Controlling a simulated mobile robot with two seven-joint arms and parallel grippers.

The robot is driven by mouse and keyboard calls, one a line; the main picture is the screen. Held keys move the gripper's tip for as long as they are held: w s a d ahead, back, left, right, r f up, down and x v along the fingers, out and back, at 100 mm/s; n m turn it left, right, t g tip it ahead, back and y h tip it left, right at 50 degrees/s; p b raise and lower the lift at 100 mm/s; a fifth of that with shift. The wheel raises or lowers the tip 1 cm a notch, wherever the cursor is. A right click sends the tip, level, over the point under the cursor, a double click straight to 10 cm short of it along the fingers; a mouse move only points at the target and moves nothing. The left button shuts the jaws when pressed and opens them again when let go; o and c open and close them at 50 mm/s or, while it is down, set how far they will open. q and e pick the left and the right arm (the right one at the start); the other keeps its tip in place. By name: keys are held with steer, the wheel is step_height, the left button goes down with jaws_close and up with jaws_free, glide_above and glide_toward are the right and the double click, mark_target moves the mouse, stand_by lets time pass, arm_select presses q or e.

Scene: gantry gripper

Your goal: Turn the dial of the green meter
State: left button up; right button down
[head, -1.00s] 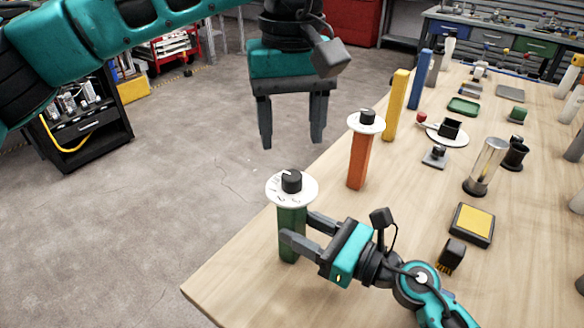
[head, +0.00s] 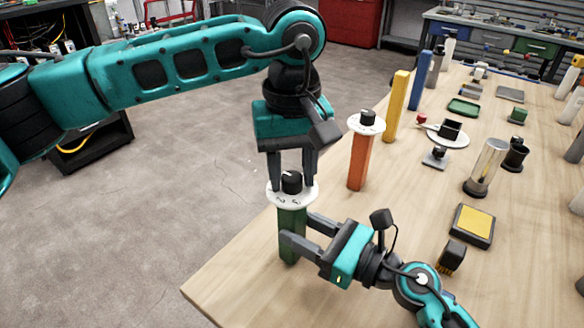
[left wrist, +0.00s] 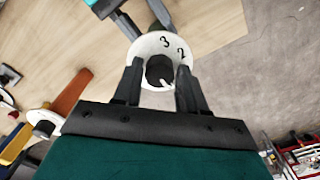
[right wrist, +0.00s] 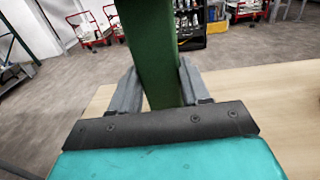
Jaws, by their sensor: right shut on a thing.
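The green meter is a green post (head: 291,222) with a white numbered disc (head: 276,196) and a black dial (head: 291,182) on top, upright near the table's front left corner. My left gripper (head: 292,184) points down from above, open, with a finger on each side of the dial; in the left wrist view (left wrist: 160,92) the dial (left wrist: 159,70) sits between the fingers with a gap beside them. The digits 3 and 2 show on the disc there. My right gripper (head: 288,238) is shut on the green post, which also fills the right wrist view (right wrist: 154,55).
An orange meter (head: 359,160) with its own dial stands just behind. A yellow post (head: 396,106) and a blue post (head: 419,80) stand farther back. A yellow-topped pad (head: 472,225) and a brush (head: 452,255) lie to the right. The front left tabletop is clear.

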arm_select(q)
steer(key=c, duration=0.7)
steer(key=shift+n, duration=0.4)
steer(key=n, duration=0.3)
steer(key=shift+n, duration=0.3)
steer(key=n, duration=0.4)
steer(key=shift+n, duration=0.3)
steer(key=n, duration=0.4)
steer(key=shift+n, duration=2.4)
